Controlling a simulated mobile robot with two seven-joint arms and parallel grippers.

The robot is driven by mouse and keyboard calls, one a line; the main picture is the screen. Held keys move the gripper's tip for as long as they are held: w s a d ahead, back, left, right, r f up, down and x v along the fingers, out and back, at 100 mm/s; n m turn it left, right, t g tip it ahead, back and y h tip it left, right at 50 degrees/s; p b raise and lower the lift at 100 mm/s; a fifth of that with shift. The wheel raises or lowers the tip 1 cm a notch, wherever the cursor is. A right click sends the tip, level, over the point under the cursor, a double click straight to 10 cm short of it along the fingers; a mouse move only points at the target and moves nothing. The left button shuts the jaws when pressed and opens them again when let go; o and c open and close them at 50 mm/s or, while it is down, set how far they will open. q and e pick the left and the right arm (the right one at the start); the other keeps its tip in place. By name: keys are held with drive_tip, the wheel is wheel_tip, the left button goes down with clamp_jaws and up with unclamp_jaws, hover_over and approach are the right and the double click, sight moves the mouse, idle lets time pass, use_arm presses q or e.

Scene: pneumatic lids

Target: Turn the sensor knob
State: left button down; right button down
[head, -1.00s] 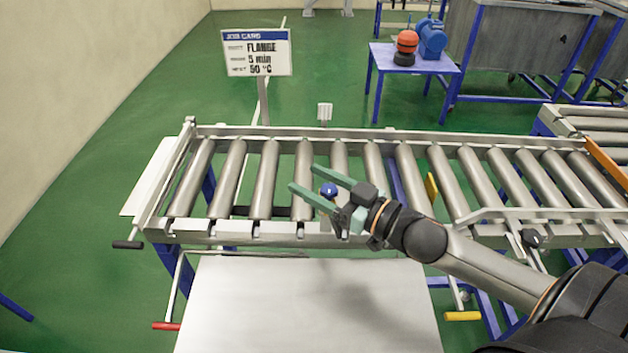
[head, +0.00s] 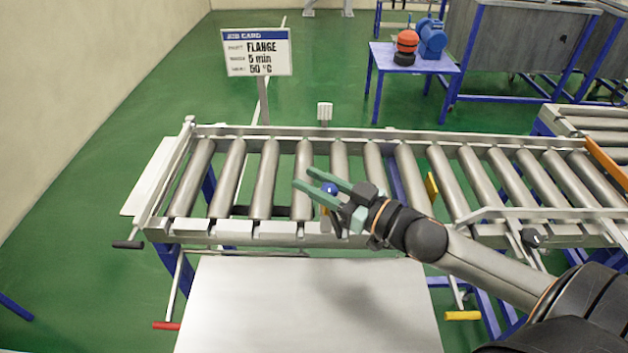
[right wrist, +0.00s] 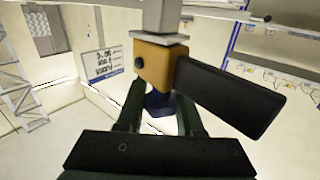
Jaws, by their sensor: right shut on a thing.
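The sensor knob (head: 330,189) is blue and round, at the near side of the roller conveyor in the head view. My right gripper (head: 313,182) has its two green fingers on either side of the knob, shut on it. In the right wrist view the dark blue knob (right wrist: 158,104) shows between the green fingers (right wrist: 160,108), partly hidden by them. An orange sensor body (right wrist: 153,63) is joined to it, under a grey post (right wrist: 162,16). My left gripper is not in view.
The roller conveyor (head: 260,228) runs across the picture behind the gripper. A black block (right wrist: 228,95) sticks out beside the sensor body. A job card (head: 258,53) stands behind the conveyor. A bare pale plate (head: 310,305) lies in front. A black-tipped lever (head: 128,244) is at left.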

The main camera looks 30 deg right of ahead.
drive_tip(key=shift+y, duration=0.3)
drive_tip(key=n+g+y, duration=0.2)
drive_tip(key=n+y, duration=0.1)
drive_tip(key=shift+s+a+f+b, duration=0.1)
drive_tip(key=shift+s+a+b, duration=0.05)
drive_tip(key=shift+a+b, duration=0.2)
drive_tip(key=shift+s+a+n+g+y+b, duration=0.15)
drive_tip(key=shift+s+n+g+y+b, duration=0.7)
drive_tip(key=shift+n+g, duration=2.4)
drive_tip(key=shift+s+a+n+g+y+b, duration=0.2)
drive_tip(key=shift+s+n+g+y+b, duration=0.6)
drive_tip(key=shift+n+g, duration=2.45)
drive_tip(key=shift+s+a+n+g+y+b, duration=0.3)
drive_tip(key=shift+n+g+y+b, duration=1.1)
drive_tip(key=shift+g, duration=3.5)
drive_tip(key=shift+s+d+n+h, duration=0.2)
drive_tip(key=shift+n+h, duration=0.1)
drive_tip(key=shift+h, duration=0.15)
drive_tip(key=c, duration=0.5)
unclamp_jaws()
drive_tip(key=shift+c, duration=0.2)
